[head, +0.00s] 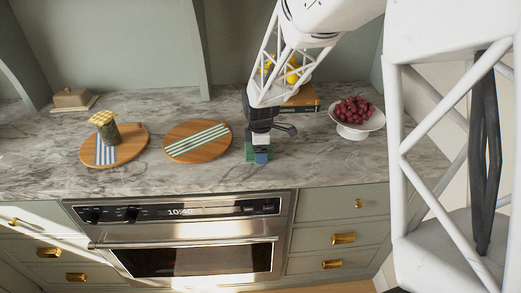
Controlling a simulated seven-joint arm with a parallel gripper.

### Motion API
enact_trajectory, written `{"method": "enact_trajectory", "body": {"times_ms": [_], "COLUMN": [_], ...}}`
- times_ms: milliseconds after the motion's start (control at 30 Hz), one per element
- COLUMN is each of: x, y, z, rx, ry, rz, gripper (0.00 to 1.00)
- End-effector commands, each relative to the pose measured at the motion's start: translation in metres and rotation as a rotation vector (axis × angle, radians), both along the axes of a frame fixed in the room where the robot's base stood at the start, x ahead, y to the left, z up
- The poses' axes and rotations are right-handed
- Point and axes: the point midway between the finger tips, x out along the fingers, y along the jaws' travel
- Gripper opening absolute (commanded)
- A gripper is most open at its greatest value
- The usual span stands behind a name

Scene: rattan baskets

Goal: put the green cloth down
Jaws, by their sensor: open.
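A green-and-white striped cloth (196,141) lies flat on the round wooden board (180,154) in the middle of the counter. My gripper (260,143) is to the right of this board and apart from the cloth, pointing down low over the counter. Its jaws are open, with no cloth seen in them. Just below the gripper is a small dark green thing (250,153) with a blue part (262,157); the gripper partly hides it. I cannot tell whether they touch.
Another round board (132,154) at left holds a blue-striped cloth (105,153) and a jar (109,135) with a yellow checked top. A butter dish (72,98) stands behind. A white bowl (357,128) of red fruit stands at right. A wooden box (303,103) is behind my arm.

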Motion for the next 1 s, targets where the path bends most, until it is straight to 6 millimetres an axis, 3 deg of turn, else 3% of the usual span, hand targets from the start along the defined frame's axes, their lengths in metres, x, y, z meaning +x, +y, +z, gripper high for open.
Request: {"method": "enact_trajectory", "body": {"times_ms": [33,467,667,1000], "x": [-0.01,-0.01,-0.007,-0.005], "y": [-0.001,0.0,0.0,0.0], "z": [-0.015,-0.008,0.016,0.076], "rx": [-0.004,-0.004,-0.003,-0.002], "ry": [0.027,0.029,0.021,0.012], "rz": [0.0,0.0,0.0,0.0], "gripper": [0.93,0.9,0.93,0.93]}}
